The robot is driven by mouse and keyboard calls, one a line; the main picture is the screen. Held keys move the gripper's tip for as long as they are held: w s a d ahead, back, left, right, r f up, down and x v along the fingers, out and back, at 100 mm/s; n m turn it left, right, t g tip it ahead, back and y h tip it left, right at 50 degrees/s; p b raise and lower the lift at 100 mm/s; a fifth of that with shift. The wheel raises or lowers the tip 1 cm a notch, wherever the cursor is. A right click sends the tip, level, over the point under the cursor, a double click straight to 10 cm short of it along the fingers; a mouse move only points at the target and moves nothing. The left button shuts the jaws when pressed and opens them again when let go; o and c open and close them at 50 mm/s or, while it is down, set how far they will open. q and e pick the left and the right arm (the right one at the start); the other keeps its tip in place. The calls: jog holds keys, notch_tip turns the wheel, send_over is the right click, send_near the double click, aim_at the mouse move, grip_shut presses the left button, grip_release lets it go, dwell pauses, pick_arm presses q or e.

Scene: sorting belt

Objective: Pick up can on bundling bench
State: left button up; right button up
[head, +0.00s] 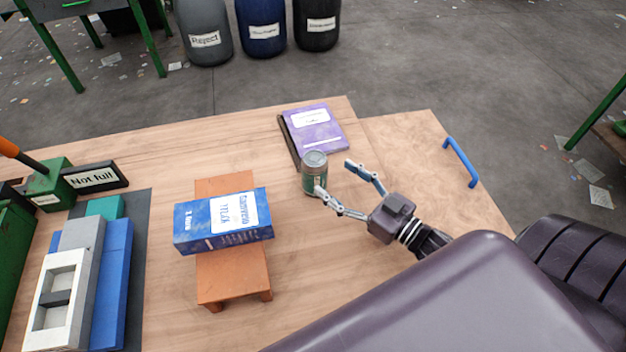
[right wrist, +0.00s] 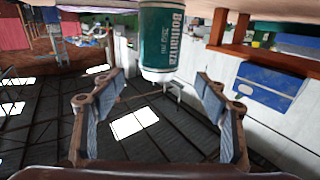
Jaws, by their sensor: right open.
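The can (head: 314,174) is green with a silver top and stands upright on the wooden bench (head: 370,270). My right gripper (head: 333,182) is open, with its fingers pointing at the can from the right. One fingertip is close beside the can; I cannot tell in the head view whether it touches. In the right wrist view the can (right wrist: 162,45) shows a green label, upside down, beyond and between the open fingers (right wrist: 160,90). Nothing is held. My left gripper is not in view.
A purple book (head: 318,130) lies just behind the can. A blue box (head: 222,221) lies across a small orange stand (head: 232,275) to the left. A "Not full" sign (head: 95,177) and stacked blocks (head: 90,270) are at far left.

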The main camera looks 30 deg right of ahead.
aim_at(325, 170)
jog(key=shift+p+x, duration=0.4)
jog(key=shift+x, duration=1.45)
jog(key=x, duration=0.4)
jog(key=shift+w+p, duration=0.1)
jog(key=shift+p, duration=0.25)
jog(key=c, duration=0.9)
